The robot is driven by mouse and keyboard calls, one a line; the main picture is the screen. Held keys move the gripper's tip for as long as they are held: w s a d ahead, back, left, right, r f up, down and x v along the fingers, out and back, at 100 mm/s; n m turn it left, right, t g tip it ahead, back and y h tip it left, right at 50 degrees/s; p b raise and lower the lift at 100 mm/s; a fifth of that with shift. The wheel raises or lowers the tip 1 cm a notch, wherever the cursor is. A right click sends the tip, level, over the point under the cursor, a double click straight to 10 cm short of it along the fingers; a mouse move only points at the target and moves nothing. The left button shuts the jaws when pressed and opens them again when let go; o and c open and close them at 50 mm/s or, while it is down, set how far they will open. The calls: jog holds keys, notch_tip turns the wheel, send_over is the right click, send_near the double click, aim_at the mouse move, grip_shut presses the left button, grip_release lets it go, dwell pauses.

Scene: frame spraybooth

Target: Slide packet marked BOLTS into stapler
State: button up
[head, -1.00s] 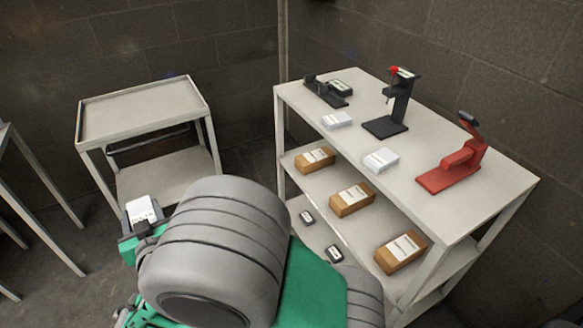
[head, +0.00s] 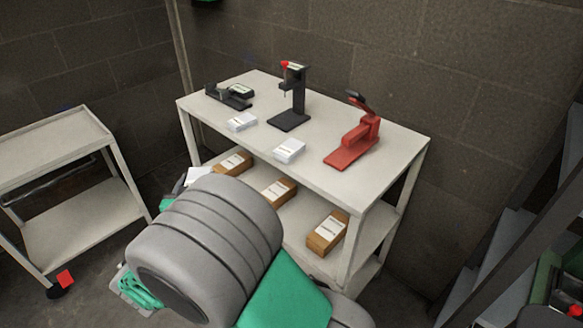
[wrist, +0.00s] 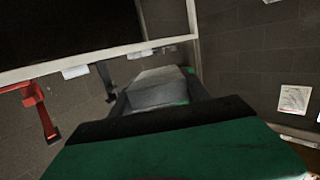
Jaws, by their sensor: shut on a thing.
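My gripper (wrist: 156,92) is shut on a pale packet (wrist: 155,88), which lies between its two dark fingers in the wrist view. In the head view a white corner of this packet (head: 198,174) shows past my arm, left of the shelf table; its marking cannot be read now. My arm hides most of the gripper there. A red stapler-like device (head: 352,145) with a dark lever stands at the right end of the table top (head: 385,150), apart from the packet. It also shows inverted in the wrist view (wrist: 38,108).
A black stand with a red top (head: 290,105) and a low black device (head: 230,95) stand on the table top. Two white packets (head: 242,122) (head: 288,150) lie near its front edge. Cardboard boxes (head: 327,232) sit below. An empty cart (head: 52,140) stands left.

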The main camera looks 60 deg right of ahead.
jog(key=s+d+m+g+h+b, duration=0.1)
jog(key=s+d+m+g+h, duration=0.2)
jog(key=s+d+m+g, duration=0.7)
jog(key=g, duration=0.2)
send_near(335, 161)
notch_tip(335, 161, up, 4)
jog(key=shift+n, duration=0.3)
jog(key=x, duration=0.2)
jog(key=f+x, duration=0.1)
jog(key=x, duration=0.2)
jog(key=f+b+x, duration=0.1)
jog(key=x, duration=0.2)
jog(key=shift+s, duration=0.15)
jog(key=shift+b+x, duration=0.4)
jog(key=shift+x, duration=0.55)
jog(key=o, duration=1.5)
